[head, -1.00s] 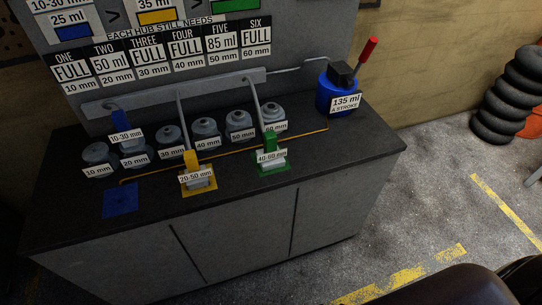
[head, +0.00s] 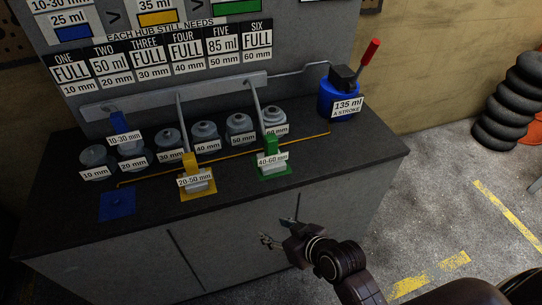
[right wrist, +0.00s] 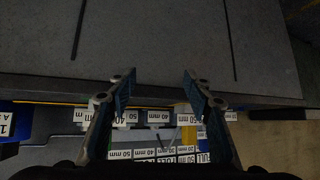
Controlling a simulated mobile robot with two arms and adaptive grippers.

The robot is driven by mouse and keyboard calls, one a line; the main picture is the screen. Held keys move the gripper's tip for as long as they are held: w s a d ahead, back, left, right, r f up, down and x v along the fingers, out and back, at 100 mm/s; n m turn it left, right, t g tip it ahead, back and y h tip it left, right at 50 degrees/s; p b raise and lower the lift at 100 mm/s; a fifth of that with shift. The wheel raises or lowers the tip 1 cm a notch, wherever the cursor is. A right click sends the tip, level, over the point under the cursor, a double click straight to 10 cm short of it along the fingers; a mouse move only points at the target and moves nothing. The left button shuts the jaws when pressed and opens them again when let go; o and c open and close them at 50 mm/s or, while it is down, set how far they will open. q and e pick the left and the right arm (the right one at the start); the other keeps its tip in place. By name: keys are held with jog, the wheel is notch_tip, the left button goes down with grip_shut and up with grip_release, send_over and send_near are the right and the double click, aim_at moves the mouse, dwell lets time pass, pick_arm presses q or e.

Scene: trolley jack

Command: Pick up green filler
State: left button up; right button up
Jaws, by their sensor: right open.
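The green filler (head: 271,146), labelled 40-60 mm, stands upright on a green mat (head: 265,176) near the bench's front edge, in front of the 60 mm hub (head: 275,119). My right gripper (head: 280,231) is open and empty in front of the cabinet doors, below and apart from the green filler. Its two spread fingers (right wrist: 157,82) also show in the right wrist view, with nothing between them but the dark cabinet front. I cannot pick out the filler surely in that dim view. My left gripper is not in view.
A yellow filler (head: 191,166) stands on its mat to the left. A blue filler (head: 119,122) is at the 20 mm hub; its blue mat (head: 117,205) is bare. Grey hubs line the back. A blue pump (head: 335,99) with a red-handled lever stands at right; the bench right-front is clear.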

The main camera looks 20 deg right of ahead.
aim_at(273, 144)
jog(key=w+d+r+m+t+h, duration=0.1)
jog(key=w+d+r+t, duration=0.1)
jog(key=w, duration=0.3)
jog(key=w+d+r+m+t+h, duration=0.1)
jog(key=w+d+r+t, duration=0.1)
jog(key=w+r, duration=0.3)
jog(key=w+d+r+m+t+h, duration=0.1)
jog(key=w+d+r+t, duration=0.1)
jog(key=w, duration=0.4)
jog(key=shift+w+d+r+t, duration=0.15)
jog(key=shift+r+t, duration=0.2)
jog(key=shift+t, duration=0.3)
jog(key=shift+w+a+r+t, duration=0.1)
jog(key=shift+r+t, duration=0.2)
jog(key=shift+t, duration=0.35)
jog(key=w, duration=0.7)
jog(key=shift+w+r+p, duration=0.1)
jog(key=shift+w+p, duration=0.15)
jog(key=shift+p, duration=0.1)
grip_shut()
jog(key=shift+r, duration=0.2)
